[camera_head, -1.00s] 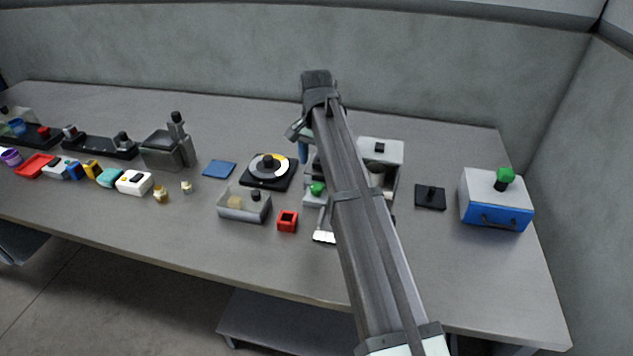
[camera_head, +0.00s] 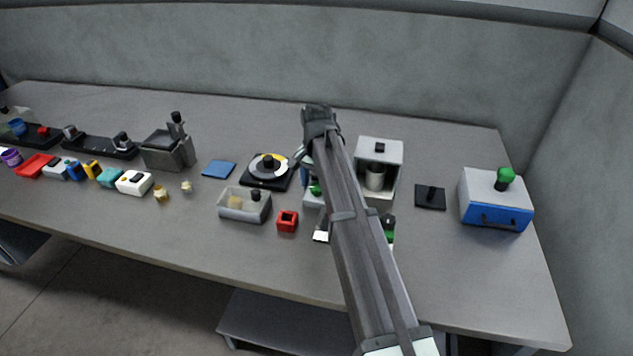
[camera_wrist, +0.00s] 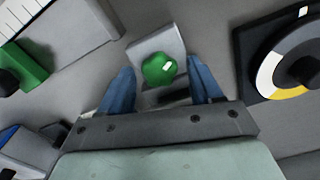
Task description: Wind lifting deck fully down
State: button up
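A green round knob (camera_wrist: 159,69) stands on a light grey block (camera_wrist: 155,43) in the wrist view. In the head view the knob (camera_head: 315,189) shows at the left edge of my arm, which hides much of the block. My gripper (camera_wrist: 162,66) is open, with one blue finger on each side of the knob in the wrist view. I cannot tell whether the fingers touch it. In the head view the gripper is mostly hidden by my arm. I cannot clearly make out the lifting deck or its height.
A black base with a white-and-yellow disc (camera_head: 268,166) stands left of the gripper. A white open-fronted box (camera_head: 380,150) holding a pale cylinder is to the right. A blue box (camera_head: 494,199) stands far right.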

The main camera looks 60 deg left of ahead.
jog(key=c, duration=1)
jog(key=shift+o, duration=0.2)
